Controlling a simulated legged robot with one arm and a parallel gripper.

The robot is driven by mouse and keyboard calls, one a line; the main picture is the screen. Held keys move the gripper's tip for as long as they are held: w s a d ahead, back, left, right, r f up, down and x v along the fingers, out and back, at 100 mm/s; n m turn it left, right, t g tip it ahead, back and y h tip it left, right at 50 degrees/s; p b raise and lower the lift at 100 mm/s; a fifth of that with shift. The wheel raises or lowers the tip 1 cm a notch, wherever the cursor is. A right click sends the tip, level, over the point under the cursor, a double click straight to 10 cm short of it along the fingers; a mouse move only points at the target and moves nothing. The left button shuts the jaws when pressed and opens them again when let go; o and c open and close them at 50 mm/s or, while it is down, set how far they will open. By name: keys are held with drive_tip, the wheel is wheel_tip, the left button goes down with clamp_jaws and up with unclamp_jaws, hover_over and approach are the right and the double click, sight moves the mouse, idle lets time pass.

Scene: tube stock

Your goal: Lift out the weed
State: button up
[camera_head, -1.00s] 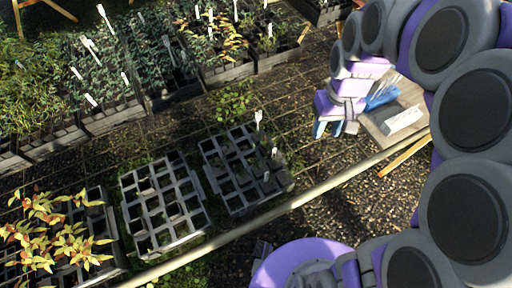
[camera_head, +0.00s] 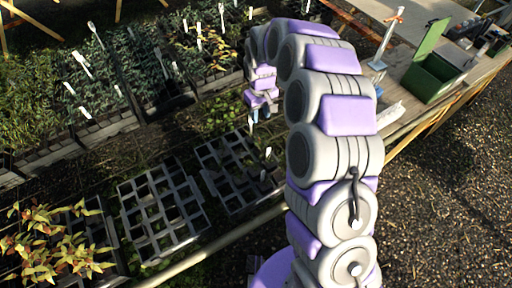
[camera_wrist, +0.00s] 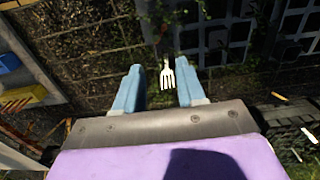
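A low leafy green plant (camera_head: 222,108), which looks like the weed, grows on the dark ground between the potted rows and the empty grey trays. My gripper (camera_head: 259,115) is just to its right in the head view, above the ground. In the wrist view my gripper (camera_wrist: 158,90) has its two blue fingers wide apart and nothing held. A white fork-shaped marker (camera_wrist: 167,76) shows between the fingers, apparently below them. Some green leaves (camera_wrist: 186,12) show at the top of the wrist view; I cannot tell whether they are the weed.
Empty grey cell trays (camera_head: 158,212) lie near the gripper, with a pale rail (camera_head: 225,240) in front. Potted rows with white labels (camera_head: 85,65) stand behind. A bench at the right holds a green box (camera_head: 428,75). A blue item (camera_wrist: 9,62) shows at left in the wrist view.

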drive_tip(key=b, duration=0.2)
approach(259, 141)
drive_tip(key=f, duration=0.5)
drive_tip(key=shift+w+d, duration=0.1)
drive_tip(key=shift+w, duration=0.15)
wheel_tip(259, 141, down, 5)
drive_tip(key=shift+s+f+b, duration=0.1)
drive_tip(key=shift+f+b, duration=0.05)
drive_tip(key=shift+b, duration=0.15)
drive_tip(key=shift+c, duration=0.4)
clamp_jaws()
